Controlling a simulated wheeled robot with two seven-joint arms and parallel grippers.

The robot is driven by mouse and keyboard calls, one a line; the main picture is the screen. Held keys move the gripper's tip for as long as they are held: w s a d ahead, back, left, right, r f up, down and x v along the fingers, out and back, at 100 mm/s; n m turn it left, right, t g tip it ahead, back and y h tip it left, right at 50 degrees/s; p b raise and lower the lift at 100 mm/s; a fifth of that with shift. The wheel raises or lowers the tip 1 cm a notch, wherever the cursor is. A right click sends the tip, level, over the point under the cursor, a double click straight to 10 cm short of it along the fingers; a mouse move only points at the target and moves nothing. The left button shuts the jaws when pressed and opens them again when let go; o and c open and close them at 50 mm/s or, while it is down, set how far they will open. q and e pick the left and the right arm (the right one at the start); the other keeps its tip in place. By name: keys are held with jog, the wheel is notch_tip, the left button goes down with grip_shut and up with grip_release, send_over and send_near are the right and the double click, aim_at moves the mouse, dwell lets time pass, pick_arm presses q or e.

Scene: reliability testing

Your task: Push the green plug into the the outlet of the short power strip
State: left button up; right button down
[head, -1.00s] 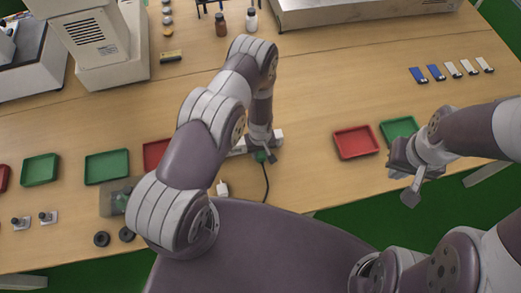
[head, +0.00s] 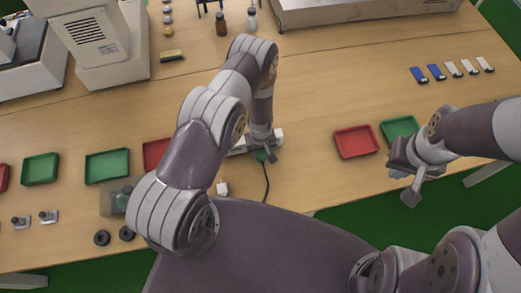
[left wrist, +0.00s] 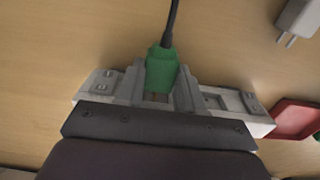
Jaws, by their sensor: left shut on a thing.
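The green plug (left wrist: 161,68) with a black cord is between the fingers of my left gripper (left wrist: 162,92), which is shut on it. In the head view the plug (head: 261,155) shows as a small green patch under my left gripper (head: 265,146).
A white adapter (head: 222,188) with two prongs lies near the table's front edge. A red tray (head: 356,142) and a green tray (head: 399,129) stand right of the strip. Another red tray (head: 155,153) is partly hidden behind my left arm. The table behind the strip is mostly clear.

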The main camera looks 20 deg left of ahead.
pick_arm(q)
jog(key=shift+w, duration=0.15)
jog(key=shift+w+a+p, duration=0.3)
jog(key=shift+p, duration=0.15)
jog(key=shift+b, duration=0.4)
dwell(0.8)
jog(key=shift+w+a+b, duration=0.2)
jog(key=shift+w+b, duration=0.1)
jog(key=shift+w, duration=0.2)
dwell(0.5)
jog(key=o, duration=1.2)
jog(key=shift+r, duration=0.1)
